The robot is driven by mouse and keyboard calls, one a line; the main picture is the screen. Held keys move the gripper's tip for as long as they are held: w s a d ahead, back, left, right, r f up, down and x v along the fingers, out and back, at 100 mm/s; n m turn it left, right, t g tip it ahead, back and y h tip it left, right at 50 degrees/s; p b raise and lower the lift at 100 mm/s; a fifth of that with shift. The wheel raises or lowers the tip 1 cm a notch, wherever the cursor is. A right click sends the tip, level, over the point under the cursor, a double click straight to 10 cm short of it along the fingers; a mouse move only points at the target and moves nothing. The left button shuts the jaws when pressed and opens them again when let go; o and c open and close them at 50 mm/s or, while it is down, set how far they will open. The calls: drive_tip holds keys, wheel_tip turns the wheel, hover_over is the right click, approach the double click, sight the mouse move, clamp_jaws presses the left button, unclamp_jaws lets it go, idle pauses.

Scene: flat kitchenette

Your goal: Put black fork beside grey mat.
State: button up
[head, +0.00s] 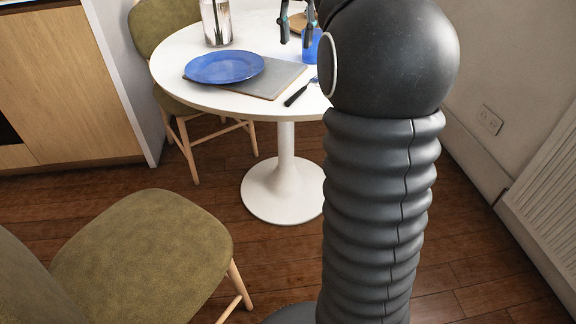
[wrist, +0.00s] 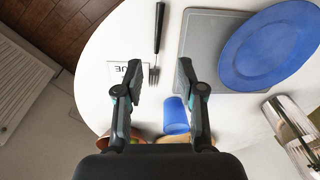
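The black fork (head: 295,95), with a black handle and metal tines, lies on the white round table just right of the grey mat (head: 288,79). In the wrist view the fork (wrist: 158,35) lies apart from the left edge of the grey mat (wrist: 188,60), handle toward the table's edge. A narrow strip of bare table separates them. My gripper (head: 296,38) is open and empty above the table. In the wrist view its fingertips (wrist: 158,75) are spread, with the fork's tines showing between them. My arm hides the table's right part in the head view.
A blue plate (head: 224,67) rests partly on the mat. A blue cup (wrist: 175,115) stands near my right finger. A white lettered card (wrist: 125,72) lies beside the fork. Olive chairs (head: 145,255) stand around the table.

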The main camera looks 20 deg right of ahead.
drive_tip(key=s+a+f+n+t, duration=0.1)
drive_tip(key=s+a+f+n, duration=0.2)
drive_tip(key=s+a, duration=0.3)
drive_tip(key=s+a+f+n+t, duration=0.2)
drive_tip(key=s+a+f, duration=0.15)
drive_tip(key=s, duration=0.45)
drive_tip(key=s+a+f+n+t, duration=0.1)
drive_tip(key=s+a+f+n, duration=0.2)
drive_tip(key=s+f, duration=0.8)
drive_tip(key=shift+a+f+n+t, duration=0.4)
drive_tip(key=shift+f+n, duration=0.2)
drive_tip(key=shift+f, duration=0.15)
drive_tip(key=shift+s+d, duration=0.1)
